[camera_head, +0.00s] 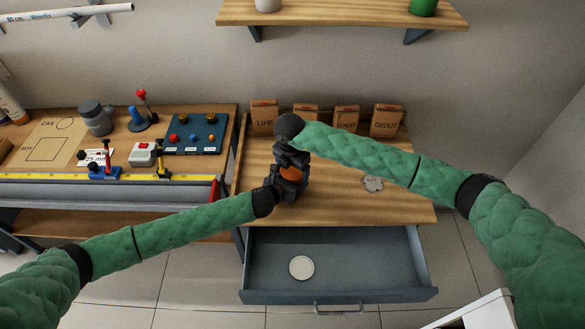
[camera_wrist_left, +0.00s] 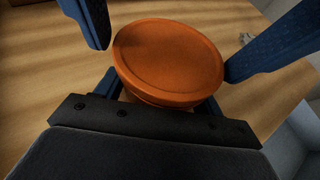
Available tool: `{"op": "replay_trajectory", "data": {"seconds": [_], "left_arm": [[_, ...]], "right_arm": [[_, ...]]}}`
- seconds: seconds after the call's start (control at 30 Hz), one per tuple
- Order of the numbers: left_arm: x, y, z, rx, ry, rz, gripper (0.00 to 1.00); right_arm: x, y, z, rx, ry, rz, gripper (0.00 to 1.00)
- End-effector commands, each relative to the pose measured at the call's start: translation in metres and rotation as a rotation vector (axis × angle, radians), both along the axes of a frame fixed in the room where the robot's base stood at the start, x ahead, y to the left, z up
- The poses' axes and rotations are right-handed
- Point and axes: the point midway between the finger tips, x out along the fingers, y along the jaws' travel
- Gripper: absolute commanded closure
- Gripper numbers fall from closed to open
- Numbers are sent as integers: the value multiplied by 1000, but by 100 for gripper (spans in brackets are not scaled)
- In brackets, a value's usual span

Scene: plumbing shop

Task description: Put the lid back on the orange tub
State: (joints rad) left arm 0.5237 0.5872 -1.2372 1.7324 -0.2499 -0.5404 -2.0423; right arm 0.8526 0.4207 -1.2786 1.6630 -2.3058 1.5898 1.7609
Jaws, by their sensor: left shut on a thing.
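An orange round lid-like top (camera_wrist_left: 168,55) with a raised rim fills the middle of the left wrist view. It also shows in the head view (camera_head: 290,173), between my grippers above the table. A narrower orange band under its rim is mostly hidden, so I cannot tell if the lid is fully seated on the tub. My left gripper (camera_head: 281,188) is shut on the orange tub from the near side, below the top. My right gripper (camera_head: 290,162) points down from above. Its blue fingers stand either side of the round top, with small gaps visible, and look open.
The wooden table (camera_head: 340,205) carries several labelled bags (camera_head: 387,121) at the back and a grey splat-shaped item (camera_head: 372,183) at right. An open drawer (camera_head: 370,262) below holds a pale round disc (camera_head: 301,267). A cluttered workbench (camera_head: 60,197) stands at left.

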Motion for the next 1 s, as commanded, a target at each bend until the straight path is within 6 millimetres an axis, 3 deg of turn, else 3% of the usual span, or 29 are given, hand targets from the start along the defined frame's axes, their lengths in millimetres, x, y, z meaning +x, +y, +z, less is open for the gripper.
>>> {"op": "replay_trajectory", "data": {"seconds": [0.03, 0.53, 1.0], "left_arm": [[9, -6, 14, -10, -20, -2, 73], [9, -7, 15, -11, -21, -4, 73], [10, -5, 13, -9, -17, 0, 73]], "right_arm": [[-21, 13, -15, 4, 29, 26, 15], [-21, 13, -14, 4, 29, 26, 15], [-23, 14, 25, 2, 28, 26, 15]]}}
